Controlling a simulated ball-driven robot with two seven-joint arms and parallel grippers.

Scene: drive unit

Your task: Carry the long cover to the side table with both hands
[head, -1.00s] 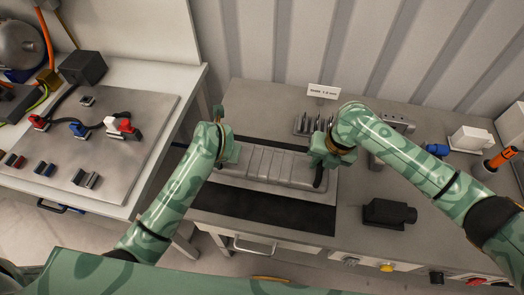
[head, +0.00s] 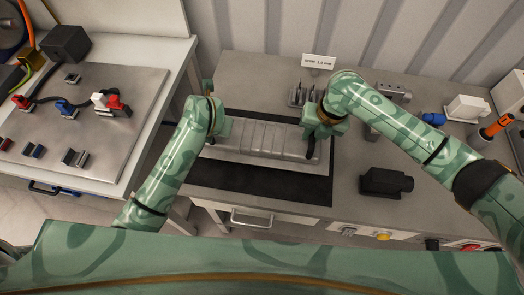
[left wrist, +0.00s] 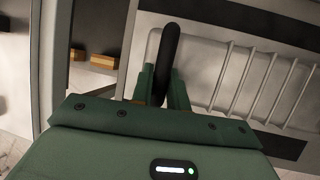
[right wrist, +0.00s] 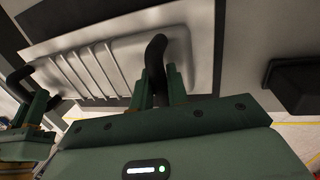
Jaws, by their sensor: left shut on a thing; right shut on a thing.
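The long cover (head: 262,142) is a pale grey, ribbed plate with a black handle at each end. It lies level over a dark mat (head: 255,187) on the grey workbench; I cannot tell whether it touches the mat. My left gripper (head: 213,137) is shut on the left handle (left wrist: 170,48), which stands between its fingers in the left wrist view. My right gripper (head: 315,143) is shut on the right handle (right wrist: 156,52). The ribs also show in the right wrist view (right wrist: 95,70). I cannot tell which surface is the side table.
A white table (head: 150,115) at left bears a metal plate with connectors and a black box (head: 66,43). A gap separates it from the workbench. A black block (head: 385,182) lies right of the cover. A small sign (head: 318,62) and a pin holder stand behind.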

